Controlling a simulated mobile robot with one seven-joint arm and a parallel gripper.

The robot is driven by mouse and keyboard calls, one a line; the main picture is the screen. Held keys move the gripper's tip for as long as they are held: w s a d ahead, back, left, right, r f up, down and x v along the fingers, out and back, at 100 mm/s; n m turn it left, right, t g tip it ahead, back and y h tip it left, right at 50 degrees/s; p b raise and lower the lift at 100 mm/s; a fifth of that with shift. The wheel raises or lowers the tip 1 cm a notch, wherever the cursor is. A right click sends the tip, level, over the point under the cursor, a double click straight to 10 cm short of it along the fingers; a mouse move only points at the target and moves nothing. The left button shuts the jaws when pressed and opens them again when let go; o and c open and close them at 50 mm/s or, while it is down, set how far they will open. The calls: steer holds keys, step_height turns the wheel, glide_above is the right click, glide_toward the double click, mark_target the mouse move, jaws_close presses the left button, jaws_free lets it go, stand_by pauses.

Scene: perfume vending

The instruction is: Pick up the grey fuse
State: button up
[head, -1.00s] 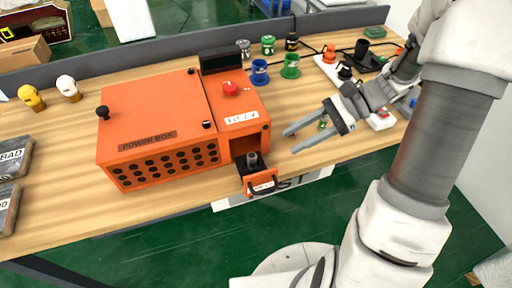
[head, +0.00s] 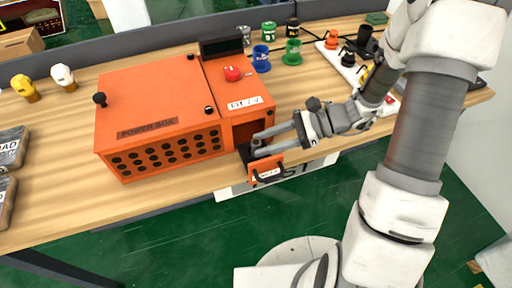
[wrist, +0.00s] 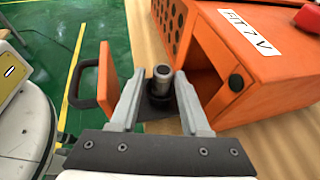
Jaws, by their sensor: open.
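The grey fuse (wrist: 162,74) stands upright in the dark holder of the open drawer, seen in the wrist view. In the head view my fingers mostly hide it. My gripper (wrist: 160,84) is open, with one finger on each side of the fuse; I cannot tell if either finger touches it. In the head view my gripper (head: 257,146) reaches in over the drawer from the right. The drawer's orange front (head: 267,172) with its black handle sticks out from the orange power box (head: 150,100).
Another grey fuse-like piece (head: 244,34) stands behind the box, near blue (head: 261,58) and green (head: 292,52) ones. A white power strip (head: 340,62) lies at the back right. The drawer front and box wall (wrist: 212,68) flank my fingers closely.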

mark_target(251, 147)
steer(key=shift+f+b+x, duration=0.1)
steer(key=shift+b+x, duration=0.05)
steer(key=shift+x, duration=1.35)
steer(key=shift+f+b+x, duration=0.15)
steer(key=shift+x, duration=1.3)
steer(key=shift+w+d, duration=0.1)
steer(key=shift+w, duration=0.05)
jaws_close()
